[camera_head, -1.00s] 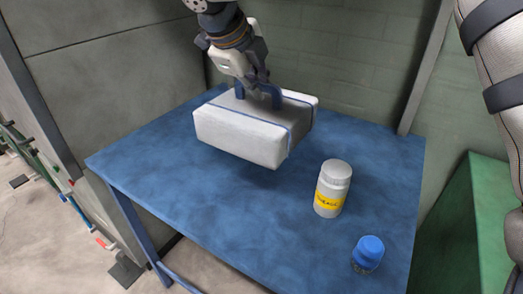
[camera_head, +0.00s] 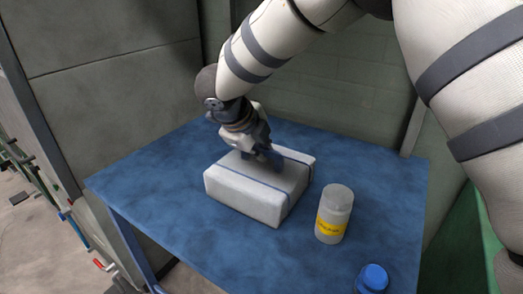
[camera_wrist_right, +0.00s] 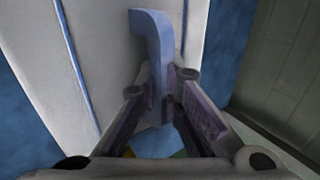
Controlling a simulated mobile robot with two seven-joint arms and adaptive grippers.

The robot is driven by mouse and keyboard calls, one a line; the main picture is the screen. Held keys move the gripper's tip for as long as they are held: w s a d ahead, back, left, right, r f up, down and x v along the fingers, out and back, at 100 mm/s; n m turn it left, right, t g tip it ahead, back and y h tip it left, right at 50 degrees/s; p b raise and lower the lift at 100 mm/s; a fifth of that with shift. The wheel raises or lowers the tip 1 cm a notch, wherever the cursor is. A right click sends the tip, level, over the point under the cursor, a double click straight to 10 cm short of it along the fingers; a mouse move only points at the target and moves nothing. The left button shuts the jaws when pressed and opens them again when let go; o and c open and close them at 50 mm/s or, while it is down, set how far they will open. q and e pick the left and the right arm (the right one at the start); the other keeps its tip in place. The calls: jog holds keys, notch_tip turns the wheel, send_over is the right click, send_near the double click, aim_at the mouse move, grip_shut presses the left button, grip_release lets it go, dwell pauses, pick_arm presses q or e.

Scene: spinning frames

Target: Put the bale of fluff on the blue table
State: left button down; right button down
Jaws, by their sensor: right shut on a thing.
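The bale of fluff (camera_head: 245,195), a white block with blue straps and a blue handle, is at the back middle of the blue table (camera_head: 150,185). Its underside looks on or very close to the tabletop; I cannot tell whether it touches. My right gripper (camera_head: 268,157) is above the bale, shut on its handle. In the right wrist view the blue handle (camera_wrist_right: 150,45) stands between the fingers, with the white bale (camera_wrist_right: 100,30) behind it. My left gripper is out of view.
A white bottle with a yellow label (camera_head: 334,213) stands right of the bale. A small blue-capped jar (camera_head: 373,278) is at the front right. Grey walls (camera_head: 110,70) rise behind and left. The table's left part is clear.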

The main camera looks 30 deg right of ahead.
jog(key=c, duration=1.8)
grip_release()
jog(key=shift+f, duration=0.1)
jog(key=shift+o, duration=0.2)
jog(key=shift+a+r, duration=0.1)
jog(key=shift+r, duration=0.25)
jog(key=v, duration=1.1)
jog(key=shift+a+r+p, duration=0.15)
jog(key=shift+r+p, duration=0.05)
jog(key=shift+p, duration=0.1)
jog(key=shift+s, duration=0.1)
